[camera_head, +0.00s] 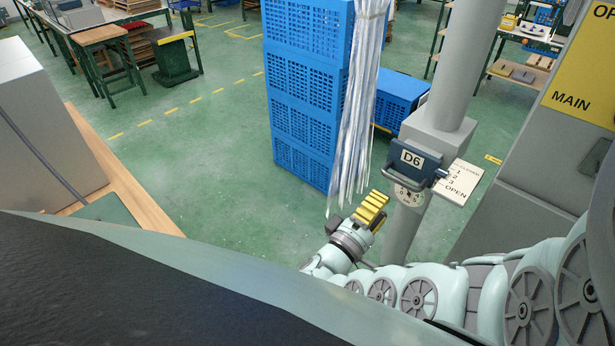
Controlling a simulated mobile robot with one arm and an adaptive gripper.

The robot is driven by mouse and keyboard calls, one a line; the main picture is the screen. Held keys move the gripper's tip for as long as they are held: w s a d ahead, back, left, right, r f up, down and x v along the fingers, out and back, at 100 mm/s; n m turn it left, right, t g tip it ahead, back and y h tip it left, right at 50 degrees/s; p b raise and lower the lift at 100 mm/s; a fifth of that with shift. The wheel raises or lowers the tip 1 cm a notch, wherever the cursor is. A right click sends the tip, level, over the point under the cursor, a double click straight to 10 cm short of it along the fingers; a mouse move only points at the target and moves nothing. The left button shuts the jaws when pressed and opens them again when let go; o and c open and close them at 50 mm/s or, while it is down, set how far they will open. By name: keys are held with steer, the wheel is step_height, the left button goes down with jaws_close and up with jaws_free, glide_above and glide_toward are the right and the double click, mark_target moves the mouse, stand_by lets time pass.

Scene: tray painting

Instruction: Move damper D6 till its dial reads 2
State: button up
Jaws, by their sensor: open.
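Damper D6 is a dark blue box (413,160) with a white "D6" label, mounted on a grey post at right of centre. A dark handle (441,174) sticks out at the box's right side, in front of a pale scale card (461,184) marked closed, 1, 2, 3 and open. My gripper (374,207), with yellow ribbed fingers, is left of and slightly below the dial, apart from the damper. It is open, with nothing seen in it.
Clear hanging plastic strips (358,110) come down just left of my gripper. A stack of blue crates (305,95) stands behind them. A grey cabinet with a yellow "MAIN" panel (583,75) is at right. Green floor (200,160) is open at left.

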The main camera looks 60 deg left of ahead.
steer(key=shift+v, duration=1.95)
